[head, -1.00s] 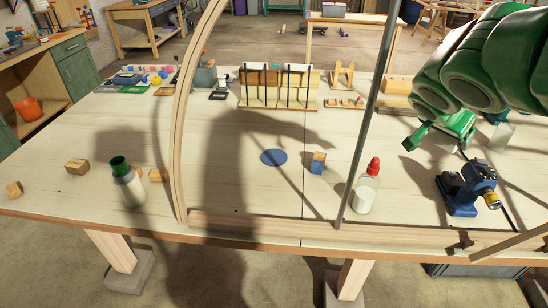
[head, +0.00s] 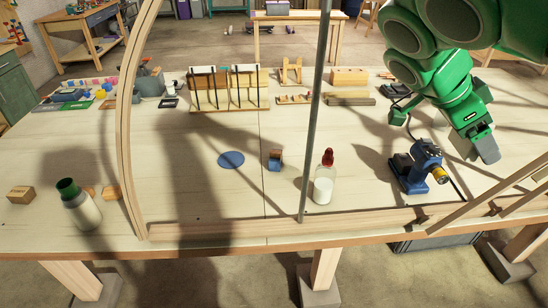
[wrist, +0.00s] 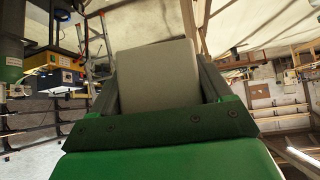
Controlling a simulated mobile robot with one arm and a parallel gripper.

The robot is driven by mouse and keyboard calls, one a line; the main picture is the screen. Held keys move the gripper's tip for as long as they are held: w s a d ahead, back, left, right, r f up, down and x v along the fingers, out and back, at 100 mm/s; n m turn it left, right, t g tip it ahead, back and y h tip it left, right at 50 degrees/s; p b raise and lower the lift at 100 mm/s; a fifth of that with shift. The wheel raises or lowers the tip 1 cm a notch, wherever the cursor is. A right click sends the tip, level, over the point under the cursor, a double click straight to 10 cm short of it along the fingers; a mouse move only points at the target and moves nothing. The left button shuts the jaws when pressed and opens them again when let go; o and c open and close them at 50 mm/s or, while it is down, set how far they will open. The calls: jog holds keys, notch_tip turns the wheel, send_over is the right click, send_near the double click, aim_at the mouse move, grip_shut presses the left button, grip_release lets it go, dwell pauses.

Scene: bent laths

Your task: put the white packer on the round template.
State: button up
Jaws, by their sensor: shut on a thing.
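The white packer (wrist: 158,75) is a plain pale block, looking grey in shade. In the wrist view it sits between the jaws of my gripper (wrist: 160,95), which is shut on it. In the head view my gripper (head: 480,143) is at the right, over the right side of the bench, beyond and right of the blue clamp tool; the packer is hard to tell apart from it there. The round template (head: 231,160) is a flat blue disc lying bare on the bench, well left of my gripper.
A blue and wood block (head: 275,160) stands just right of the disc. A red-capped bottle (head: 323,180), a dark upright rod (head: 317,110) and a bent lath (head: 126,120) stand nearer the front. The blue clamp tool (head: 420,168) is close to my gripper. Racks (head: 228,90) stand behind.

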jog(key=w+a+f, duration=0.2)
jog(key=a+f, duration=1.2)
jog(key=f, duration=0.2)
jog(key=s+a+f+n+t, duration=0.1)
jog(key=s+a+f, duration=0.2)
jog(key=a+f, duration=0.55)
jog(key=s+a+f+n+t, duration=0.1)
jog(key=s+a+f+n, duration=0.15)
jog(key=a+f, duration=0.6)
jog(key=w+a+r+n+t+y, duration=0.3)
jog(key=w+a+n, duration=0.15)
jog(key=w, duration=0.75)
jog(key=w+a+r+n+t+y, duration=0.2)
jog(key=w+a+r+n+y, duration=0.3)
jog(key=w, duration=0.7)
jog(key=w+a+r+n+t+y, duration=0.1)
jog(key=w+a+r+n+t, duration=0.15)
jog(key=w+n, duration=0.65)
jog(key=m, duration=0.2)
send_over(231, 151)
jog(key=s, duration=0.4)
jog(key=shift+t, duration=0.35)
notch_tip(231, 151, down, 9)
jog(key=shift+d+f, duration=0.15)
jog(key=shift+w+f, duration=0.25)
jog(key=shift+f, duration=1.65)
